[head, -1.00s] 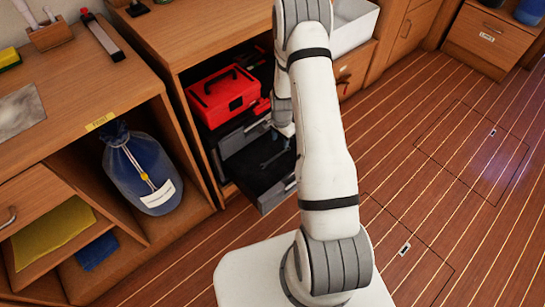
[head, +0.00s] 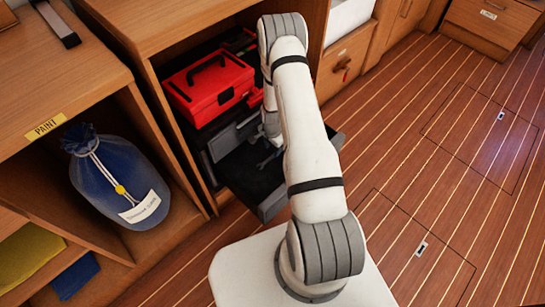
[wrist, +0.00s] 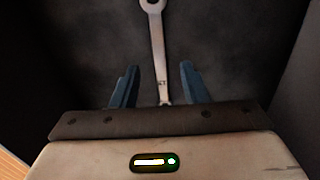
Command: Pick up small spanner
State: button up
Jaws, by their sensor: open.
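A grey metal spanner (wrist: 157,42) lies on the dark floor of an open drawer (head: 272,207) in the wrist view. Its ring end is at the top of the picture and its shaft runs down between my fingers. My gripper (wrist: 160,67) is open, with one blue finger on each side of the shaft and a gap on both sides. The near end of the spanner is hidden behind my gripper's body. In the head view my arm covers part of the drawer, and the small shape inside is too unclear to name. I cannot tell the height of my fingers above the drawer floor.
A red toolbox (head: 210,87) sits in the cabinet just above the drawer. Dark drawer walls rise on both sides in the wrist view. A blue bag (head: 117,182) stands in the left shelf compartment. The wooden floor at right is clear.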

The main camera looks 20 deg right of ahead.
aim_at(272, 156)
notch_tip(272, 156, down, 4)
jog(key=shift+f+b, duration=0.1)
jog(key=shift+b, duration=0.5)
jog(key=shift+f, duration=0.1)
grip_shut()
